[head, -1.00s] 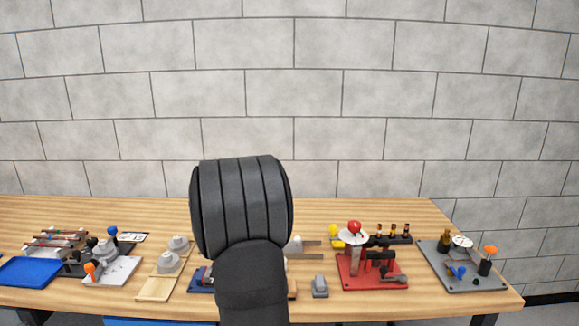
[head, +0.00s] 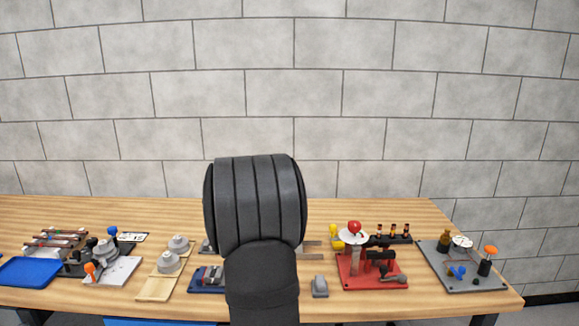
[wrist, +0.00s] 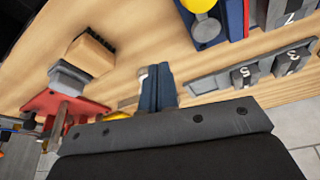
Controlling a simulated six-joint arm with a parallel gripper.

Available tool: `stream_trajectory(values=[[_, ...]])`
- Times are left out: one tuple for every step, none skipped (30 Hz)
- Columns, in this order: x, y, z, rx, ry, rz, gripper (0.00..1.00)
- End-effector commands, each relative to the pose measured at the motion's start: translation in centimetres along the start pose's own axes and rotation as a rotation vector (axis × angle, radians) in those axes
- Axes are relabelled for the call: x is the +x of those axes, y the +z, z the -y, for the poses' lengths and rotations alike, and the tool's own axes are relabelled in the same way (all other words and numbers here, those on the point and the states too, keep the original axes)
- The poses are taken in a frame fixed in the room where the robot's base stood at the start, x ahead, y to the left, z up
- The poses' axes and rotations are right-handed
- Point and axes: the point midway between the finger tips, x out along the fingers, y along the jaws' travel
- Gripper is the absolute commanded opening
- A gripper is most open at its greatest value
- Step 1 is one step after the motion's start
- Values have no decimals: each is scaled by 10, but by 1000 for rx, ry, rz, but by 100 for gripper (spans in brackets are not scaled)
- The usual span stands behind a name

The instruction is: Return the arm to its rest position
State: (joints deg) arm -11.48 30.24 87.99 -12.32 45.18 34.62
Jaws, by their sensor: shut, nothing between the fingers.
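My arm's dark rounded link (head: 255,203) rises in the middle of the head view and hides my gripper there. In the wrist view my gripper (wrist: 158,88) shows as a narrow dark pair of fingers beyond the grey bar. The fingers are together with nothing between them, above the wooden table (wrist: 130,20). Thin copper tubes (head: 58,238) lie on a rack at the far left of the table, apart from my arm.
A blue tray (head: 28,271) sits at the left front. A red plate (head: 372,275) with a red-knobbed device and a grey plate (head: 468,280) stand at the right. A wooden board (head: 158,287) and a blue-based fixture (head: 207,281) lie left of my arm. The wall behind is bare.

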Motion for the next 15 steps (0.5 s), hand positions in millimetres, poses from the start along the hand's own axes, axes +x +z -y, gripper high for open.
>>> stream_trajectory(values=[[1, -2, 0, -21, -9, 0, 0], [1, -3, 0, -38, -14, 0, 0], [2, -4, -1, -59, -21, -1, 0], [2, -5, 0, -74, -27, 0, 0], [2, -6, 0, -89, -33, 1, 0], [3, -8, 0, -110, -39, 0, 0], [3, -9, 0, -126, -45, 0, 0], [4, -10, 0, -142, -51, 0, 0], [4, -11, 1, -163, -58, 0, 0], [4, -12, 1, -179, -63, 0, 0], [4, -13, 1, -194, -69, -1, 0], [5, -14, 1, -214, -77, -1, 0], [5, -15, 2, -230, -81, -1, 0], [6, -16, 2, -245, -87, -1, 0], [6, -17, 2, -266, -94, -1, 0]])
